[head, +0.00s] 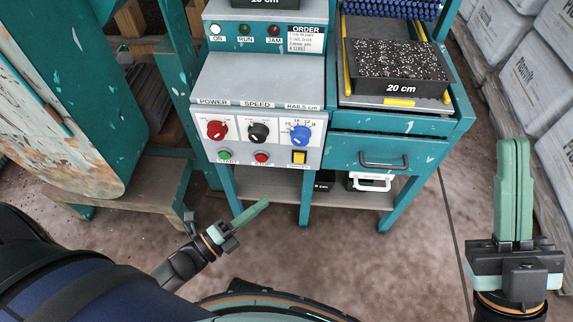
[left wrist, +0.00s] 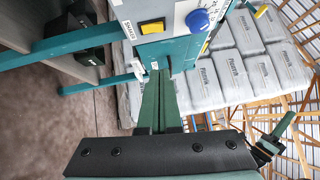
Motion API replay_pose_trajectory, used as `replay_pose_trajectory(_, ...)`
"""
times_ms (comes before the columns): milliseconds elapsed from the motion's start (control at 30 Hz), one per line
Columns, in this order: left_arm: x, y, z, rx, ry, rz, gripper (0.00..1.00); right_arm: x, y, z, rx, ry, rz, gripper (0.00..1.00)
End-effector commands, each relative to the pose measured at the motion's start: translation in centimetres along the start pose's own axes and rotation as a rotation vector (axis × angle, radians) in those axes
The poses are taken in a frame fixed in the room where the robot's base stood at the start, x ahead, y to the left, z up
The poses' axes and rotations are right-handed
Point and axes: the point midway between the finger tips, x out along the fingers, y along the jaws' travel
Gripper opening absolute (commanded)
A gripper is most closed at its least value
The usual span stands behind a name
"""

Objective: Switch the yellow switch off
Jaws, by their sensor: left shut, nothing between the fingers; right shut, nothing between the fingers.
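The yellow switch (head: 299,157) sits at the lower right of the grey control panel in the head view, below the blue knob. It also shows in the left wrist view as a yellow rocker in a dark frame (left wrist: 152,27). My left gripper (head: 266,203) is shut and empty, in front of and below the panel, apart from the switch. In the left wrist view its green fingers (left wrist: 156,75) are together, pointing toward the panel's lower edge. My right gripper (head: 514,145) is shut and empty at the far right, pointing up.
The panel also has a red knob (head: 216,130), a black knob (head: 258,132), a blue knob (head: 301,135), a green button (head: 225,156) and a red button (head: 262,157). A drawer (head: 385,155) is to the right. White bags (head: 535,75) are stacked at right.

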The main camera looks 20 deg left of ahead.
Motion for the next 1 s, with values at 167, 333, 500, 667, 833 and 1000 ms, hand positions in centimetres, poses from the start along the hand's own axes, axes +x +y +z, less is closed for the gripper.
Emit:
replay_pose_trajectory(167,1.9,0.0,0.0,0.0,0.0,-0.005,0.0,-0.3,-0.1,0.3,0.004,-0.002,0.0,0.0)
replay_pose_trajectory(333,5.4,0.0,0.0,0.001,0.0,-0.005,0.0,-0.7,-0.4,0.7,0.014,-0.003,0.001,0.0)
replay_pose_trajectory(500,9.1,0.1,0.0,0.0,0.0,-0.005,0.0,-1.2,-0.6,1.2,0.024,-0.005,0.004,0.0)
replay_pose_trajectory(667,11.3,0.1,1.3,0.004,0.001,-0.002,0.0,-1.6,-0.9,1.6,0.035,-0.007,0.004,0.0)
replay_pose_trajectory(833,12.4,0.1,2.5,0.0,0.0,-0.001,0.0,-1.8,-1.2,1.8,0.047,-0.008,-0.002,0.0)
replay_pose_trajectory(1000,12.8,0.0,2.8,-0.001,0.0,0.0,0.0,-1.9,-1.3,1.9,0.049,-0.01,-0.006,0.0)
